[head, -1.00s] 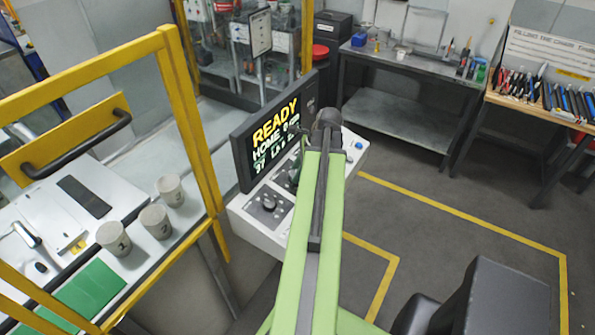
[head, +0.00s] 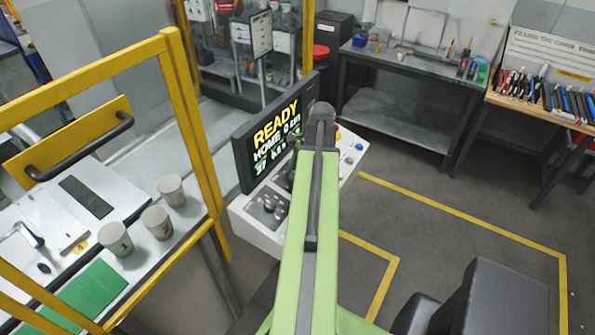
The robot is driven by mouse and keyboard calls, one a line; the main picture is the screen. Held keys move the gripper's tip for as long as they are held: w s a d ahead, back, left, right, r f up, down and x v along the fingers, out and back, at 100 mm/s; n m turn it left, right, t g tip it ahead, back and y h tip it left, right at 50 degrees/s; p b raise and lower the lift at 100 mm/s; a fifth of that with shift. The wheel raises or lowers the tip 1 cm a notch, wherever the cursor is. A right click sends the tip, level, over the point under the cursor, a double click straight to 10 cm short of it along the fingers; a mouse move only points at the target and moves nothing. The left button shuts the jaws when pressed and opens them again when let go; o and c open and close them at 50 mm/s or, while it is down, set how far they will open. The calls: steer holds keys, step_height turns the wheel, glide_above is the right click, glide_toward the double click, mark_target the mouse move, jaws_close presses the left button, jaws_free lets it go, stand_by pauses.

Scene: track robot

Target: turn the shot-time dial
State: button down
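A white control panel (head: 243,222) slopes out below a dark screen (head: 241,160) that reads READY and HOME. On the panel's left part is a dark plate with small knobs (head: 268,206). A blue button (head: 359,146) and a red and yellow part (head: 338,132) show at its far right. I cannot tell which knob is the shot-time dial. My green arm reaches over the panel and covers its middle. My gripper is hidden behind the arm's end, so its fingers do not show.
A yellow guard frame (head: 187,120) stands left of the panel. Behind it a table holds several grey cups (head: 157,222) and a green mat (head: 86,297). A grey workbench (head: 400,115) with tools stands at the back.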

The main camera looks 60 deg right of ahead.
steer(key=n+g, duration=0.1)
steer(key=n, duration=0.3)
steer(key=shift+n, duration=0.4)
stand_by(0.4)
steer(key=c, duration=0.9)
jaws_free()
steer(key=shift+r+p, duration=0.1)
steer(key=shift+p, duration=0.2)
steer(key=p+v, duration=1.6)
steer(key=v, duration=0.1)
steer(key=shift+a+r+p, duration=0.2)
steer(key=shift+a+p, duration=0.05)
steer(key=shift+p, duration=0.15)
